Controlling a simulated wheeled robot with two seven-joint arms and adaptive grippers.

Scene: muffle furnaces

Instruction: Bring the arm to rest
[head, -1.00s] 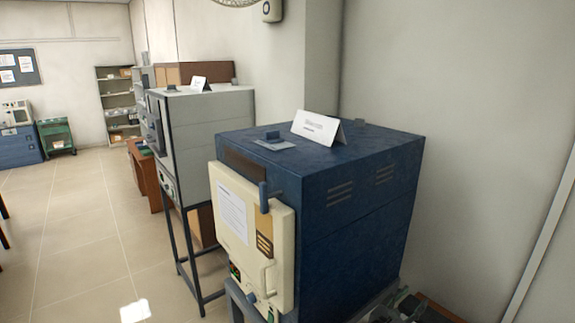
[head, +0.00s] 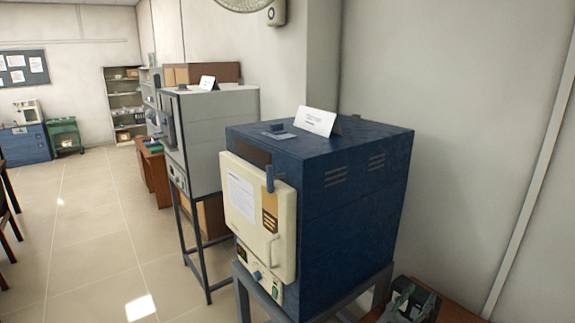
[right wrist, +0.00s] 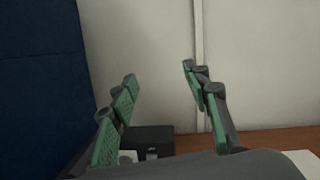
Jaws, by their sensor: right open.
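My right gripper (head: 410,300) shows at the bottom edge of the head view, right of the blue muffle furnace (head: 350,190). In the right wrist view its two green-padded fingers (right wrist: 160,75) are spread wide with nothing between them. My left gripper is not in view. The blue furnace stands on a grey metal stand (head: 243,300). Its cream door (head: 258,215) looks shut. The furnace's dark blue side (right wrist: 40,80) fills the left of the right wrist view, apart from the fingers.
A brown wooden surface (right wrist: 265,140) lies beyond the fingers, with a small dark box (right wrist: 153,140) on it. The pale wall (head: 460,130) is close on the right. A grey furnace (head: 210,130) stands behind left. Tiled floor (head: 90,230) is open at left.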

